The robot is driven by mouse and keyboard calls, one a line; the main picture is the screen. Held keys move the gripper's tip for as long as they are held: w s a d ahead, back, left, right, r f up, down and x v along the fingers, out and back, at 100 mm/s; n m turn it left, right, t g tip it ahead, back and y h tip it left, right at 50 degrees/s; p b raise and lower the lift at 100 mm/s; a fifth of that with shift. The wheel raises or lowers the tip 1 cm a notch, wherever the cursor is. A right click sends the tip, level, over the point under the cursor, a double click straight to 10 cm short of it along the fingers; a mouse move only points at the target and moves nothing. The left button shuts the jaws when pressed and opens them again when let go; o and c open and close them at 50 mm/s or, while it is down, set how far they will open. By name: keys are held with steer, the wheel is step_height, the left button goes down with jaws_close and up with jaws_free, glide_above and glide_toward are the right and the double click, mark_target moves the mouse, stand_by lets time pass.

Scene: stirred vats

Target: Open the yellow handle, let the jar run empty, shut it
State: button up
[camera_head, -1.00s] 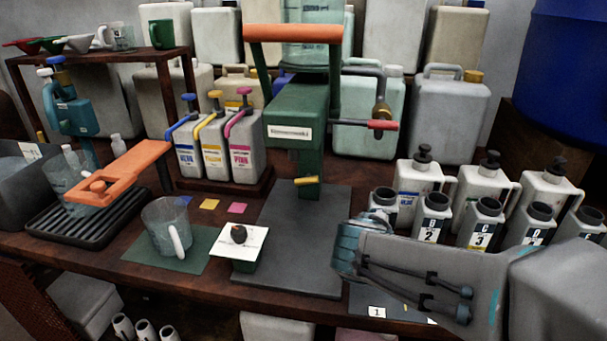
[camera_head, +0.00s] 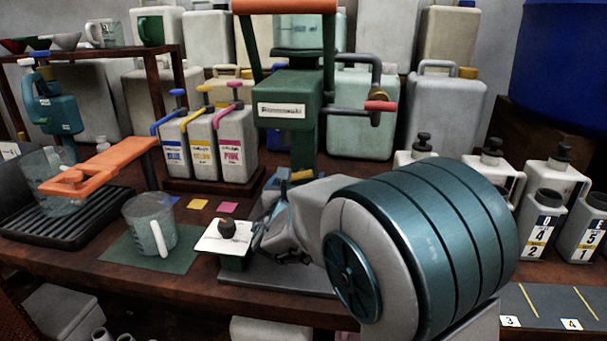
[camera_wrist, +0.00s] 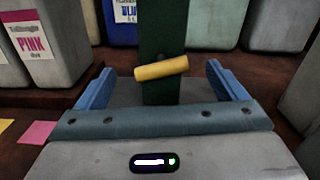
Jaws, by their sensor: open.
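The yellow handle (camera_wrist: 161,68) is a short bar on the green post of the stand (camera_wrist: 160,30). In the wrist view it lies slightly tilted between the two blue fingers of my gripper (camera_wrist: 159,72), which is open, with a gap on each side. In the head view the yellow handle (camera_head: 302,176) shows just above my arm, which hides most of my gripper.
A clear cup (camera_head: 146,222) stands on a green mat (camera_head: 108,250), left of a white card (camera_head: 226,237) with a dark knob. Blue, yellow and pink pump bottles (camera_head: 204,145) stand behind. Numbered white bottles (camera_head: 541,225) line the right side.

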mark_target(302, 168)
steer(key=w, duration=0.3)
steer(key=w+d+b, duration=0.1)
steer(key=w, duration=0.2)
steer(key=shift+d, duration=0.15)
steer(key=shift+c, duration=0.2)
steer(key=c, duration=0.9)
